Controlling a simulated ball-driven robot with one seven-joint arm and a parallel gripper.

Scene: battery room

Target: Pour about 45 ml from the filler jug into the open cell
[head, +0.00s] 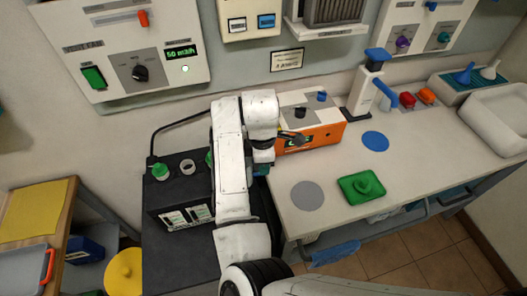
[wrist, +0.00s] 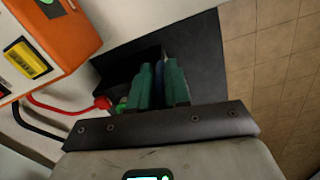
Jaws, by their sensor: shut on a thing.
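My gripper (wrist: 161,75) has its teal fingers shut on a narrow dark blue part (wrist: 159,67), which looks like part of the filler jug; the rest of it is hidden. In the head view, my white arm covers most of the gripper, beside the battery's right side. The black battery (head: 178,203) stands at the left, with a green cap (head: 160,171) on one cell. The open cell (head: 187,167) shows a pale ring around a dark hole. Another green cap (head: 209,158) is partly behind my arm.
An orange charger (head: 322,136) stands close right of my gripper. The bench holds a green tray (head: 350,196) with a green cap on it, an empty blue disc (head: 375,141), a grey disc (head: 307,195) and a blue-topped stand (head: 361,93). Red and black cables (wrist: 62,108) run near the fingers.

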